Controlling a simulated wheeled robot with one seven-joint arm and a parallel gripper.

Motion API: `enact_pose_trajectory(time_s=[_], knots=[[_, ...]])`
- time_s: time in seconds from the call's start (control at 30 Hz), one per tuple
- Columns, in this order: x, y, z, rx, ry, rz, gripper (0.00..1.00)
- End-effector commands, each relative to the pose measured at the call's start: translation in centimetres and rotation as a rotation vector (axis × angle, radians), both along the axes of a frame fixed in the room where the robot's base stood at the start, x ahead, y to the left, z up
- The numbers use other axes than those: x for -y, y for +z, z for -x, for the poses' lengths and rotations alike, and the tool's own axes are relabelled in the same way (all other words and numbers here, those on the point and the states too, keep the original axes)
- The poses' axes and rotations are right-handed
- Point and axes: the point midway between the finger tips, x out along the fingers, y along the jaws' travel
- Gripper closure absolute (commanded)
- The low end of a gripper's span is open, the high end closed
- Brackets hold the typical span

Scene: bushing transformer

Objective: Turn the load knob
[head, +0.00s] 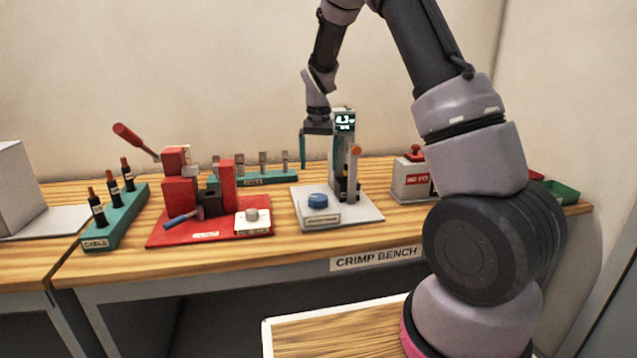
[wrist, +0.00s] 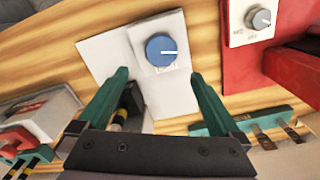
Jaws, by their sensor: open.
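The load knob (head: 318,201) is a round blue knob on a light box at the front of a grey plate (head: 355,213). In the wrist view the blue knob (wrist: 161,49) has a white pointer line aimed right in the picture, with a partly readable label beside it. My gripper (wrist: 160,85) is open, its two green fingers spread apart with nothing between them. The knob lies beyond the fingertips, roughly centred between them, and is not touched. In the head view my gripper (head: 316,150) hangs above and behind the knob, beside the tester column with its lit display (head: 345,121).
A red crimp press (head: 182,190) with a raised red handle and a grey dial (head: 252,215) stands left. A green rack (head: 255,177) of terminals is behind. A cable rack (head: 115,215) is farther left. A box with a red button (head: 411,178) stands right of the tester.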

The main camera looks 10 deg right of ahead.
Motion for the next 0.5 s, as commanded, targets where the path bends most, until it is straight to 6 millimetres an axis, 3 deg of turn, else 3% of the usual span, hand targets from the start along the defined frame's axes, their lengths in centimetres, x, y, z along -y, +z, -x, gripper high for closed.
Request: enact_pose_trajectory(time_s=[0.3, 0.5], knots=[[-0.13, 0.10, 0.15, -0.002, 0.987, -0.009, 0.00], [-0.33, 0.36, 0.13, 0.004, 1.361, -0.007, 0.00]])
